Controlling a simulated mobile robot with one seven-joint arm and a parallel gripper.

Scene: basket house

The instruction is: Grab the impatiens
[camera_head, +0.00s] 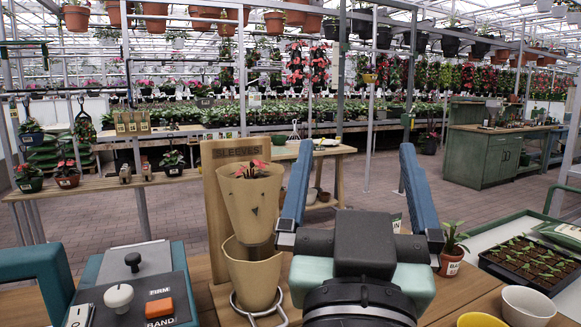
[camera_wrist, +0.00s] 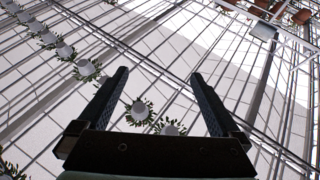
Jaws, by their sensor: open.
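My gripper (camera_head: 354,148) is open and raised in front of the bench, fingers pointing up and away. In the wrist view my gripper (camera_wrist: 160,73) has nothing between its fingers. A plant with red-pink flowers (camera_head: 250,171) shows above a tan sleeve (camera_head: 252,205) on a wooden stand marked SLEEVES, just left of my gripper. Another potted plant with reddish flowers (camera_head: 67,172) stands on the wooden bench at left. No readable label tells which plant is the impatiens. A red labelled pot (camera_head: 450,263) with a small plant stands right of my gripper, partly hidden.
A teal device (camera_head: 140,283) with knobs and an orange switch sits at front left. A yellow bowl (camera_head: 480,320), a white bowl (camera_head: 527,306) and a seedling tray (camera_head: 535,262) are at right. Metal posts and hanging pots fill the background.

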